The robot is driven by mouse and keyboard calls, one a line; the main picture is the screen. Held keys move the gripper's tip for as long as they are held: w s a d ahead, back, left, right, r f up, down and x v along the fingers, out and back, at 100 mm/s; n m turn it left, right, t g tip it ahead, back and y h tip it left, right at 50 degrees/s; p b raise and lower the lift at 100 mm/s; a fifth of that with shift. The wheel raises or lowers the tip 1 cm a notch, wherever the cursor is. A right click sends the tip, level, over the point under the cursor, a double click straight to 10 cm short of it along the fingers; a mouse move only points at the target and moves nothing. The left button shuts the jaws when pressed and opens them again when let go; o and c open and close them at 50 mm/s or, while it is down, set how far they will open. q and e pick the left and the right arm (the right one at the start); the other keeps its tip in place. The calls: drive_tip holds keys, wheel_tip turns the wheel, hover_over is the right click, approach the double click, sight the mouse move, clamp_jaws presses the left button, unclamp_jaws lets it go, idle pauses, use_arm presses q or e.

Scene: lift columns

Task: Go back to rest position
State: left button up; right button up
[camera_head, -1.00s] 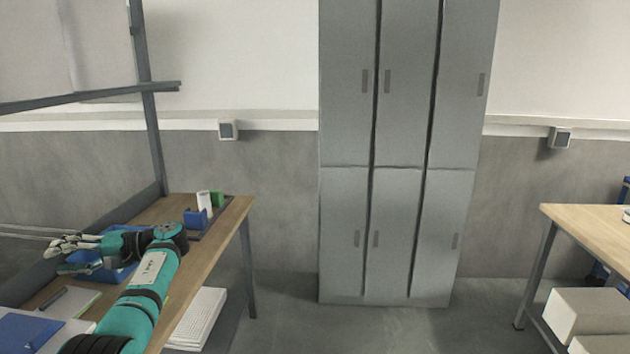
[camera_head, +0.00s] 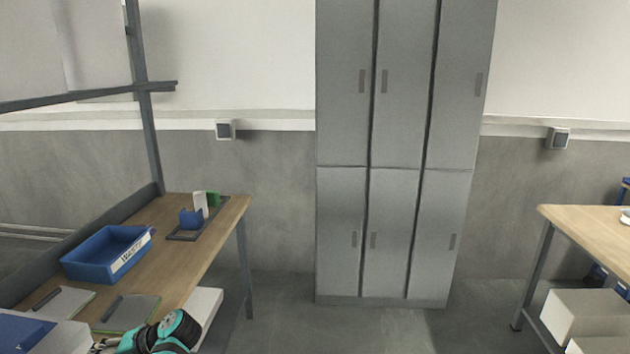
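My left arm shows only as a teal and black joint at the bottom left, in front of the near edge of the left wooden table (camera_head: 190,262). The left gripper is not clearly visible; it is outside the picture or hidden at the bottom edge. My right arm and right gripper are not in view. A blue bin (camera_head: 88,268) with a white label stands on the left table, clear of my arm.
A dark tray (camera_head: 180,236) holds a blue holder (camera_head: 190,218), a white cylinder (camera_head: 200,203) and a green item (camera_head: 214,199). Notebooks (camera_head: 125,314) lie nearer. Grey lockers (camera_head: 400,230) stand at the back. Another table (camera_head: 590,235) stands right, with white boxes (camera_head: 580,314) below. Floor between is clear.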

use_arm(q)
drive_tip(key=s+d+f+m+t+h, duration=0.1)
drive_tip(key=s+d+f+t+h, duration=0.15)
drive_tip(key=s+d+f, duration=0.5)
drive_tip(key=s+d+m+t+h, duration=0.15)
drive_tip(key=s+d+h, duration=0.35)
drive_tip(key=s+d, duration=0.55)
drive_tip(key=s+d+m+h, duration=0.2)
drive_tip(key=s+d+h, duration=0.4)
drive_tip(key=s, duration=0.7)
wheel_tip(320, 180, down, 33)
drive_tip(key=s+g+b, duration=0.1)
drive_tip(key=b, duration=0.5)
drive_tip(key=s+a+f+g+b, duration=0.1)
drive_tip(key=s+f+b, duration=0.3)
drive_tip(key=s+f, duration=1.2)
wheel_tip(320, 180, down, 4)
drive_tip(key=shift+s+a+f+y, duration=0.1)
drive_tip(key=shift+s+a+y, duration=0.2)
drive_tip(key=shift+a+y, duration=0.25)
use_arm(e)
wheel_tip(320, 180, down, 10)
use_arm(q)
drive_tip(key=shift+a, duration=0.1)
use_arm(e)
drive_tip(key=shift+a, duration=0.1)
